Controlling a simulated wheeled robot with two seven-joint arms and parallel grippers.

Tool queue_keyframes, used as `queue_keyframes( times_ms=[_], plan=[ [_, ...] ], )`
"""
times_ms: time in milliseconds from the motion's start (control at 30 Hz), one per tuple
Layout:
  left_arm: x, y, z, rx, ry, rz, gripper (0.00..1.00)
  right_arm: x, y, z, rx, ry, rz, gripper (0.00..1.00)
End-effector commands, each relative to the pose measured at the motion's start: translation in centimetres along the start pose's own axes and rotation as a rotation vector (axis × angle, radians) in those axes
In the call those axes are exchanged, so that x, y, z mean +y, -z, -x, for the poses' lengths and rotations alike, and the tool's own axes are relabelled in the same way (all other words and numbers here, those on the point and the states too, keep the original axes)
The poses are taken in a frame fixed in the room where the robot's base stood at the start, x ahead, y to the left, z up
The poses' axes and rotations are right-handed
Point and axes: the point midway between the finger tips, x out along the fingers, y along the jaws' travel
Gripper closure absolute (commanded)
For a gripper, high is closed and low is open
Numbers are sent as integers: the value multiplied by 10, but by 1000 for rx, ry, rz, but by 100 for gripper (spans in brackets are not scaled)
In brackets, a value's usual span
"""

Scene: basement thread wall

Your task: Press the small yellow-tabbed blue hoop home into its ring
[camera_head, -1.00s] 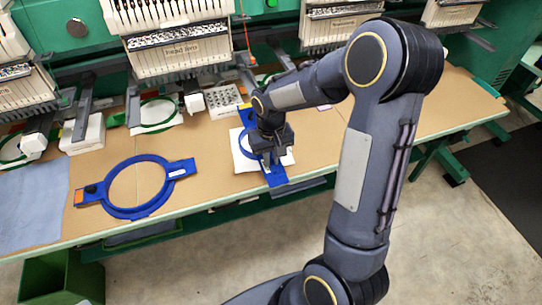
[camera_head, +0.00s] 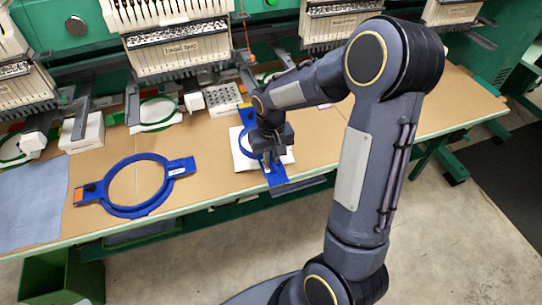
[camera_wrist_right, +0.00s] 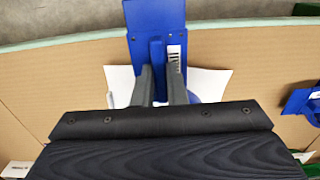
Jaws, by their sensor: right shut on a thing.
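The small blue hoop (camera_head: 247,141) lies near the table's front edge, over a white sheet (camera_head: 240,160). My right gripper (camera_head: 268,158) comes down over the hoop from above. In the right wrist view, my gripper's fingers (camera_wrist_right: 158,88) are shut on the raised blue part by the bracket (camera_wrist_right: 156,18). The hoop's far side and the ring beneath are mostly hidden, so I cannot tell how they fit together. My left gripper is not in view.
A larger blue hoop (camera_head: 105,199) with an orange tab lies to the left on the brown table (camera_head: 215,177). Embroidery machine heads (camera_head: 180,50) line the back. A white perforated block (camera_head: 224,100) stands behind the small hoop. Table right of my gripper is clear.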

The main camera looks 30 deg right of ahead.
Motion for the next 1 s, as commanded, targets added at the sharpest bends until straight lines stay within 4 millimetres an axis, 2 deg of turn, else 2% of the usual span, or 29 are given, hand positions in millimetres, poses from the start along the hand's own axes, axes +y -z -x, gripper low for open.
queue_keyframes(
  times_ms=[1000],
  plan=[
    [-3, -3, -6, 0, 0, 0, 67, 0, 0, -10, 0, 0, 0, 100]
  ],
)
